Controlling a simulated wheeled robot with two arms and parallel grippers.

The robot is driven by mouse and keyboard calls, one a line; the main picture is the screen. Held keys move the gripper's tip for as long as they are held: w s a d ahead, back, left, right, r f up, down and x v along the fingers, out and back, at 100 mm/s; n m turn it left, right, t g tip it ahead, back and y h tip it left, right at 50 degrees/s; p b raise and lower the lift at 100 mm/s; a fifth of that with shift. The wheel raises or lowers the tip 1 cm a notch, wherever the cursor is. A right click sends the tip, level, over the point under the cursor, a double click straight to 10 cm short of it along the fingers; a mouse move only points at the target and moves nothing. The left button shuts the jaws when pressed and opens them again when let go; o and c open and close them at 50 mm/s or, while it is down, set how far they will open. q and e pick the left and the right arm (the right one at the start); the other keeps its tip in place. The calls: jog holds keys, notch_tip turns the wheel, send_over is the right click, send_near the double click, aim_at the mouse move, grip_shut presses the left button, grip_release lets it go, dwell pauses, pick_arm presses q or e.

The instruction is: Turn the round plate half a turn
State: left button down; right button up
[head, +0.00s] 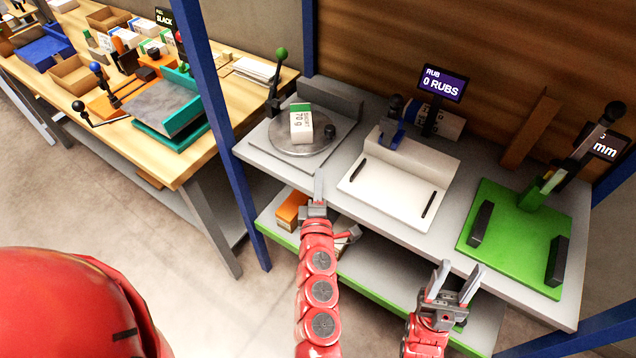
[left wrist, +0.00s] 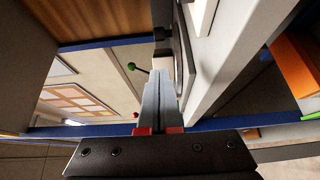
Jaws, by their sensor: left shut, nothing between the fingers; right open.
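The round plate (head: 284,137) is a grey disc on the left part of the grey bench. A dark knob (head: 330,131) stands at its right edge. A white ream with a green band (head: 301,125) sits on the plate. My left gripper (head: 319,178) is shut and empty, in front of the bench edge and nearer to me than the plate. In the left wrist view its fingers (left wrist: 160,92) are together, pointing toward the bench. My right gripper (head: 455,274) is open and empty, in front of the bench near the green board.
A lever with a green ball (head: 281,55) stands behind the plate. A white board with dark bars (head: 398,187) lies to its right, then a green board (head: 512,235). A blue post (head: 222,130) rises left of the bench. A lower shelf holds an orange box (head: 291,210).

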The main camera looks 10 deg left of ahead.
pick_arm(q)
jog(key=m, duration=0.2)
jog(key=a+m, duration=0.1)
jog(key=shift+r+m+t, duration=0.25)
jog(key=shift+m+t, duration=0.05)
jog(key=shift+t, duration=0.1)
jog(key=a+m+t+h+b, duration=0.1)
jog(key=m+h, duration=0.1)
jog(key=m, duration=0.5)
jog(key=m+g+h+b, duration=0.15)
jog(key=m+h, duration=0.35)
jog(key=m, duration=2.5)
send_near(328, 134)
jog(key=w, duration=0.3)
jog(key=w+d, duration=0.1)
jog(key=w, duration=0.1)
jog(key=shift+w+d+r, duration=0.1)
jog(key=shift+w+r, duration=0.2)
jog(key=shift+w+d+f+p, duration=0.15)
jog(key=shift+w+p, duration=0.2)
jog(key=shift+w, duration=0.2)
jog(key=shift+y, duration=0.4)
